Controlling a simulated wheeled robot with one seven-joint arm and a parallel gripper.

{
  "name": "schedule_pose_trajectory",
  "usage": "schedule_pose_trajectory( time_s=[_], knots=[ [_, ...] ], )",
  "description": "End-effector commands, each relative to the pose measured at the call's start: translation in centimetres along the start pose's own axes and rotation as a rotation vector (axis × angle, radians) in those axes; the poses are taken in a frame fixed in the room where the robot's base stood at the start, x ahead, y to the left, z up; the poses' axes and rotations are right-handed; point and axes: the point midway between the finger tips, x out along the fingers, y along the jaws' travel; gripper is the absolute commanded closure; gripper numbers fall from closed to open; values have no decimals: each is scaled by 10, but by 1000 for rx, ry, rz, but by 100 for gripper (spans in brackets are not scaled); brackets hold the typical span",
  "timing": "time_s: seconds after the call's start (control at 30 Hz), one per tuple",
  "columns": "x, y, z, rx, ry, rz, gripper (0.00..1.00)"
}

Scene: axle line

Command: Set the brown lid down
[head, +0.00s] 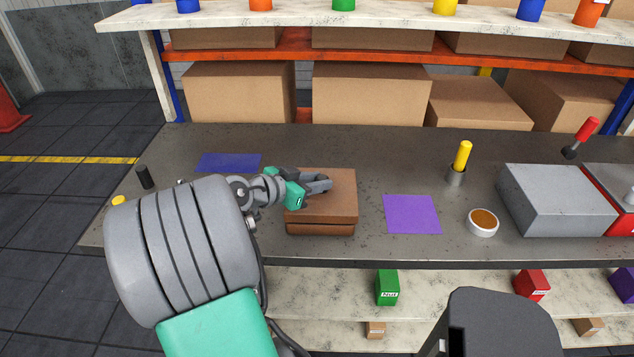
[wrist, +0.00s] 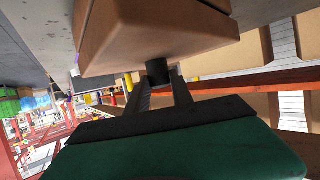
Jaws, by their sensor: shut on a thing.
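The brown lid (head: 335,208) is a flat square piece in front of my gripper in the head view. It sits at or just above a brown box (head: 322,230), with a dark line between them. I cannot tell whether the two touch. My gripper (head: 320,185) reaches in from the left over the lid's top. In the wrist view my gripper (wrist: 162,85) is shut on the lid's dark knob (wrist: 157,72), and the lid (wrist: 150,30) fills the upper middle. The fingers hide the knob in the head view.
A purple mat (head: 411,214) lies bare to the right and a blue mat (head: 228,162) behind left. A white bowl with brown contents (head: 482,222), a yellow-handled tool in a cup (head: 461,160) and a grey box (head: 555,200) stand farther right. Cartons (head: 370,93) line the shelf behind.

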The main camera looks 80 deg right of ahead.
Motion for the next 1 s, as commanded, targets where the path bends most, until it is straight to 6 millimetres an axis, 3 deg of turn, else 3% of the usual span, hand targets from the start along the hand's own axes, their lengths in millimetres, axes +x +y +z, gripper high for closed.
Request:
schedule_pose_trajectory(
  time_s=[0.27,0.3,0.53,0.87,0.93,1.0],
  knots=[
    [3,0,8,1,1,0,100],
    [3,0,7,0,0,0,70],
    [3,0,7,0,0,0,51],
    [0,0,0,-1,0,0,51],
    [-4,0,-8,-1,0,0,51],
    [-18,-2,1,-2,0,-7,51]
  ],
)
